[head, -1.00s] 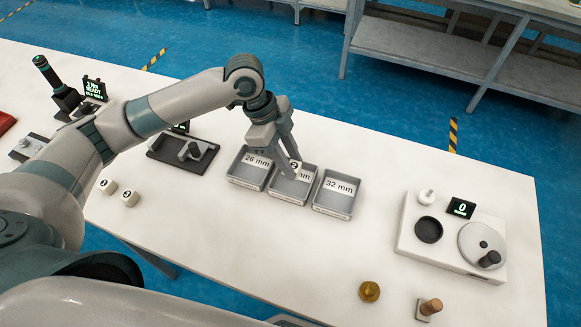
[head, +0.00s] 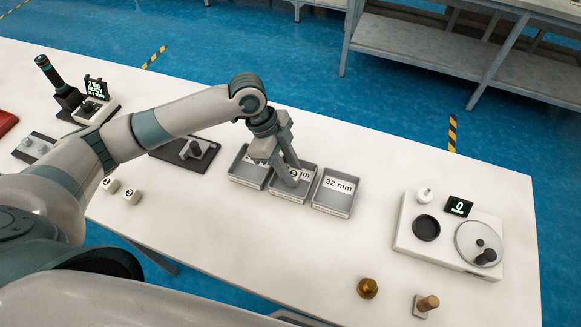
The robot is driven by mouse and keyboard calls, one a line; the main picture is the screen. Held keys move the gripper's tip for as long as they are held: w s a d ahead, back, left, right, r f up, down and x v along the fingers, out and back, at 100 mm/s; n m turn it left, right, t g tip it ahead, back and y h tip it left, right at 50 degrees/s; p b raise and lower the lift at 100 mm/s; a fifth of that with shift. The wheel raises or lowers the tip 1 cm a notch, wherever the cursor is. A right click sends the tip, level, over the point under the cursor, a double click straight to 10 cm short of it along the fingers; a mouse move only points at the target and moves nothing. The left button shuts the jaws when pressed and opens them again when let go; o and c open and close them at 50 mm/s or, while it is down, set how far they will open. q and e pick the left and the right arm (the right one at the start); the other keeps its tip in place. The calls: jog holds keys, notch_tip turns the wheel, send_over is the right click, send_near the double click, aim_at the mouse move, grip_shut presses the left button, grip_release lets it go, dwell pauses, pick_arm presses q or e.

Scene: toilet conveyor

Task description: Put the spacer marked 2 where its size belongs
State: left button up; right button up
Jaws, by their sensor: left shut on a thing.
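The marked spacer (head: 294,174), a small white piece with a dark round mark, is between the fingertips of my left gripper (head: 291,180). The gripper is shut on it, low over the middle tray (head: 308,194); its digit is too small to read for sure. The middle tray's label is partly hidden by the gripper and ends in "mm". The left tray (head: 236,178) has its label mostly covered by my gripper; the right tray (head: 333,208) reads "32 mm". Two other white spacers (head: 109,184) (head: 131,195) with round marks lie on the table at the left. My right gripper is not in view.
A white device with a "0" display (head: 459,206) stands at the right. A brass piece (head: 367,288) and a wooden-handled piece (head: 427,304) are near the front. A dark fixture (head: 185,150) stands left of the trays. The table between trays and white device is clear.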

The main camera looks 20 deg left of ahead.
pick_arm(q)
jog(key=shift+f, duration=0.1)
jog(key=o, duration=1.1)
jog(key=shift+a+r, duration=0.25)
jog(key=shift+r, duration=0.45)
jog(key=b+v, duration=0.2)
jog(key=v, duration=0.8)
jog(key=shift+r, duration=0.35)
jog(key=shift+a, duration=0.15)
